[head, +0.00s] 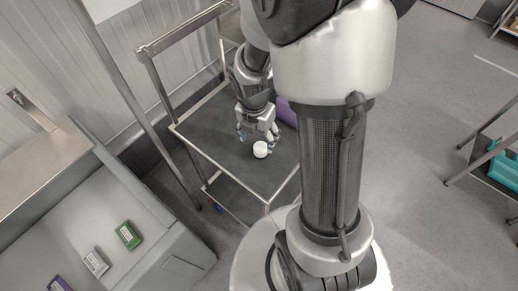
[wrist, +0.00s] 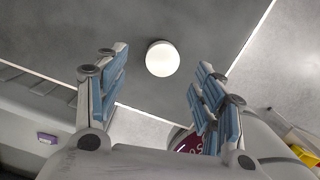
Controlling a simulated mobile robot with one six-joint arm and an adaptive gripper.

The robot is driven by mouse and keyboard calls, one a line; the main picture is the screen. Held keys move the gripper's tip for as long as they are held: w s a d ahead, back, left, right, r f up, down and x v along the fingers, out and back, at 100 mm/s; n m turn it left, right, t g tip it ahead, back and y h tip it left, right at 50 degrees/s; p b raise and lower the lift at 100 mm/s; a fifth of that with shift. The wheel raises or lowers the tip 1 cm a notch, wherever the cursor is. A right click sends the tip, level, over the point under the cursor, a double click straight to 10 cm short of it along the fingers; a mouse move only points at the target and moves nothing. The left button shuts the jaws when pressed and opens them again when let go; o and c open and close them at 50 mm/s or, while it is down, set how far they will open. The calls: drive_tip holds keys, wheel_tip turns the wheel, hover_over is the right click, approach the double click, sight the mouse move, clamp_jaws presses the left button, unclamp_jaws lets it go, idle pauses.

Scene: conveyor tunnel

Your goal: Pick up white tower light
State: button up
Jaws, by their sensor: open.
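The white tower light (head: 260,149) is a small round white object standing on the dark top of a cart (head: 213,140). In the wrist view the light (wrist: 162,59) shows as a white disc beyond the fingertips, between the two fingers but a little up from them. My gripper (head: 258,138) is open and empty, above the cart top and just behind the light in the head view. In the wrist view its two blue-padded fingers (wrist: 160,75) are spread wide apart. I cannot tell the exact gap to the light.
A purple object (head: 287,112) is on the cart, partly hidden by my arm. At the left, a grey conveyor tray holds a green box (head: 128,235), a white box (head: 95,262) and a purple box (head: 60,285). Teal bins (head: 503,165) stand on a rack at right.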

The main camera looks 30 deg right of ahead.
sight(261, 147)
drive_tip(key=f+b, duration=0.1)
drive_tip(key=f, duration=0.1)
drive_tip(key=f+b, duration=0.1)
drive_tip(key=f, duration=0.1)
drive_tip(key=f+b, duration=0.1)
drive_tip(key=f, duration=0.1)
drive_tip(key=shift+d+f, duration=0.3)
drive_tip(key=shift+d, duration=0.05)
drive_tip(key=shift+r, duration=0.1)
drive_tip(key=shift+c, duration=0.5)
drive_tip(key=c, duration=1.2)
wheel_tip(261, 147, up, 20)
drive_tip(key=p, duration=0.7)
drive_tip(key=shift+p, duration=0.3)
drive_tip(key=o, duration=0.7)
clamp_jaws()
